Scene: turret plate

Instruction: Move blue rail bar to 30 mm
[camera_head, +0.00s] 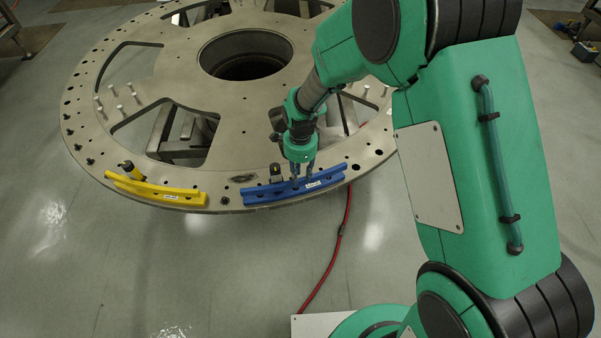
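The blue rail bar (265,193) lies along the front rim of the round metal turret plate (225,160). It has a small white label near its right end. My gripper (304,183) points down at the right part of the blue bar, with its fingers at the bar. Whether the fingers are closed on it or only beside it is too small to tell. A small dark metal block (276,172) stands at the plate side of the blue bar, left of my gripper.
The plate has large cut-outs, a central hole (245,55) and several upright pins. A red cable (336,238) runs over the floor below the rim.

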